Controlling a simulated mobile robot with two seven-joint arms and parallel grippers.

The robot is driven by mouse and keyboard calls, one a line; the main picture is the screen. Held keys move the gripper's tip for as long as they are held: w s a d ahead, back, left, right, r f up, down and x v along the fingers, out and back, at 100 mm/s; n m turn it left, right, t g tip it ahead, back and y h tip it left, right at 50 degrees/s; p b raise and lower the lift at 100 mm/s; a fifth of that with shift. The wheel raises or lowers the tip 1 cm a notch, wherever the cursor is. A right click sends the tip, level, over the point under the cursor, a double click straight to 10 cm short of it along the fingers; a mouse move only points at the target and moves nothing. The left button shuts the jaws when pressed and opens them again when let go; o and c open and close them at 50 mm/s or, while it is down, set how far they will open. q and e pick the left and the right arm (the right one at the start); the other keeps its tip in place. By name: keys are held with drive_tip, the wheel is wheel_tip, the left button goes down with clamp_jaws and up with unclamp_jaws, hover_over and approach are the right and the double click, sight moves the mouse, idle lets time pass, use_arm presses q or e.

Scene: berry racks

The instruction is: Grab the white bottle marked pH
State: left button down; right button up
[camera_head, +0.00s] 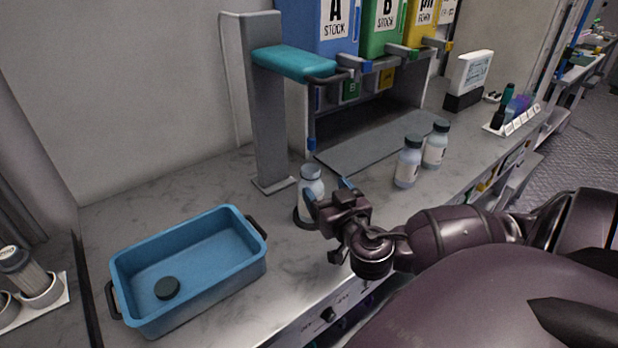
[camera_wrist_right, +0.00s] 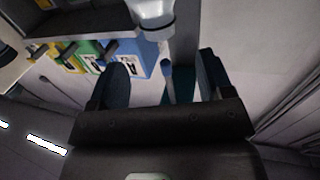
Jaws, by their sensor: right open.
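A white bottle (camera_head: 312,178) with no dark cap on its top stands upright on the counter beside the grey post, partly hidden by my right gripper. Any mark on it cannot be read. My right gripper (camera_head: 328,190) is open just in front of this bottle, with its fingers pointing towards it. In the right wrist view, a white bottle (camera_wrist_right: 152,12) shows at the top edge, beyond the open fingers (camera_wrist_right: 162,78), with nothing between them. Two more white bottles with dark caps, one nearer (camera_head: 407,168) and one farther (camera_head: 435,146), stand to the right. My left gripper is not in view.
A blue tray (camera_head: 190,229) with a dark round cap (camera_head: 167,288) inside sits at the left. A grey post (camera_head: 268,120) with a teal arm (camera_head: 293,62) rises behind the bottle. Blue, green and yellow containers stand behind; the yellow one (camera_head: 424,22) is marked pH.

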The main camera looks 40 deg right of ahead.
sight(314, 176)
drive_tip(key=shift+x, duration=2.1)
drive_tip(key=x, duration=0.3)
drive_tip(key=shift+f, duration=0.3)
drive_tip(key=shift+w+d, duration=0.25)
drive_tip(key=shift+w, duration=0.35)
drive_tip(key=shift+c, duration=0.3)
